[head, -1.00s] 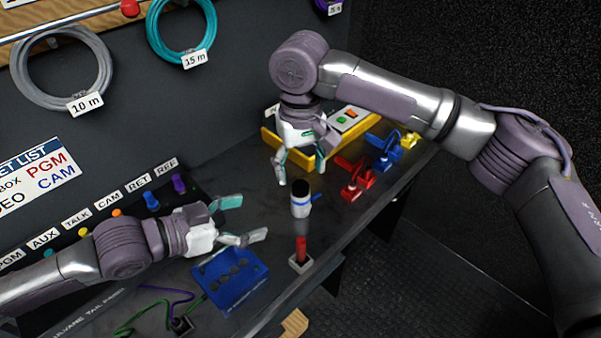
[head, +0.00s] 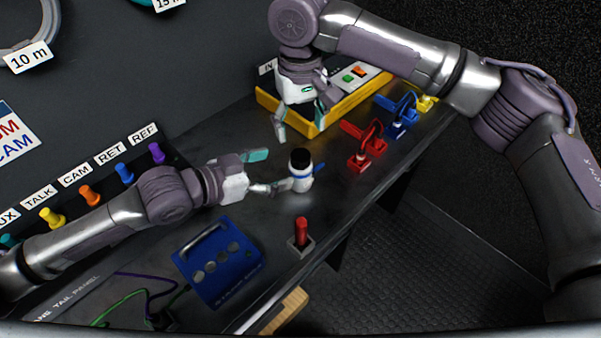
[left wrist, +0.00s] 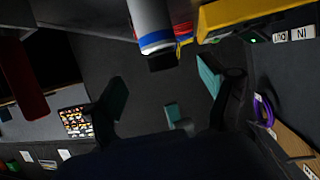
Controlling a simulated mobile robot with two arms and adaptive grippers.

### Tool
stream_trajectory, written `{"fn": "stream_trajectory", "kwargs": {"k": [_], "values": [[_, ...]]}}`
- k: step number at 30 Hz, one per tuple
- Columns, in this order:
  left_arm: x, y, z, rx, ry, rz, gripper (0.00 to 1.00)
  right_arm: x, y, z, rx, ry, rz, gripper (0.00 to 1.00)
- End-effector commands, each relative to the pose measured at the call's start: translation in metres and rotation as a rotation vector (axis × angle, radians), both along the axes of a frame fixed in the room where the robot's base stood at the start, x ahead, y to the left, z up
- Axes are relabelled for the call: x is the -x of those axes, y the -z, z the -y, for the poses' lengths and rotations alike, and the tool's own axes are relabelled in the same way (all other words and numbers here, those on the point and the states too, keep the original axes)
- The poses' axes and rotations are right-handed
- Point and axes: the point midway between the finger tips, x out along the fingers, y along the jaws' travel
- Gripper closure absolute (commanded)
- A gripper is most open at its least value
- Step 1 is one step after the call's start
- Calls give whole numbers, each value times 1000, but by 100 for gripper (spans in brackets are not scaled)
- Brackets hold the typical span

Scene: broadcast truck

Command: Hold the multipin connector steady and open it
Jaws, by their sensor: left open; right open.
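The multipin connector (head: 302,184) stands upright on the dark bench, a white cylinder with a black top and a blue band. In the left wrist view the white and blue body (left wrist: 150,22) shows at the top, beyond the fingertips. My left gripper (head: 268,171) is open just left of the connector, one finger behind and one close to its side; I cannot tell whether that finger touches. Its open fingers (left wrist: 160,88) are empty in the left wrist view. My right gripper (head: 299,126) is open and empty, pointing down above the bench behind the connector.
A red post on a grey base (head: 302,234) stands in front of the connector. A blue box with round holes (head: 222,262) lies front left. Red (head: 361,158) and blue (head: 398,127) clamps and a yellow-edged panel (head: 325,119) are at the back right. Colored plugs line the wall.

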Motion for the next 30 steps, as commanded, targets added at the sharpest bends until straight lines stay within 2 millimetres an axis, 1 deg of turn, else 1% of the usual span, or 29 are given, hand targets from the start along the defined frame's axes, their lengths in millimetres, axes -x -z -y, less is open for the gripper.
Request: {"fn": "stream_trajectory", "kwargs": {"k": [1, 6, 12, 18, 25, 26, 30], "values": [[-6, 4, 9, 3, 0, -1, 17, 0, 0, 0, 0, 0, 0, 31], [-24, 16, 33, 2, -1, -1, 17, 0, 0, 0, 0, 0, 0, 31], [-37, 26, 51, 0, 0, 0, 17, 0, 0, 0, 0, 0, 0, 31], [-42, 30, 58, -1, -1, 1, 17, 0, 0, 0, 0, 0, 0, 31], [-43, 30, 58, -2, -1, 0, 17, 0, 0, 0, 0, 0, 0, 31], [-43, 30, 58, -2, -1, 0, 21, 0, 0, 0, 0, 0, 0, 31], [-42, 30, 58, -2, -1, 0, 44, 0, 0, 0, 0, 0, 0, 31]]}}
